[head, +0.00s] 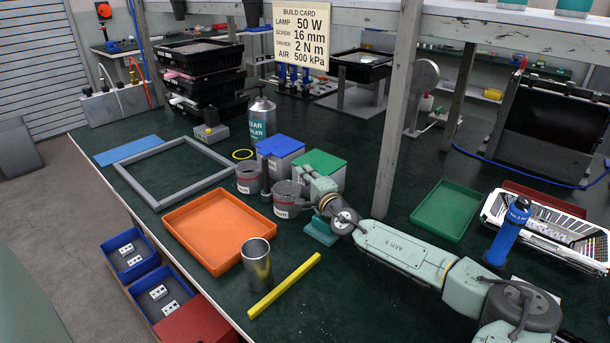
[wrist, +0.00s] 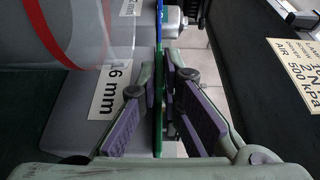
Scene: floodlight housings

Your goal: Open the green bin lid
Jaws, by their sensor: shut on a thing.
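The green bin lid (head: 320,163) lies flat on its grey bin (head: 335,180), right of the blue-lidded bin, and looks closed in the head view. My gripper (head: 306,174) is at the lid's near-left edge. In the wrist view the lid shows edge-on as a thin green strip (wrist: 159,100) between the dark purple finger pads of my gripper (wrist: 163,108). The fingers are shut on the lid's edge. The grey bin wall, with a "16 mm" label (wrist: 109,92), is beside them. My arm hides part of the bin in the head view.
Two grey cups with red bands (head: 287,199) (head: 248,179) stand close to my gripper. The blue lid (head: 280,146) is just left. A shelf post (head: 395,130) rises to the right.

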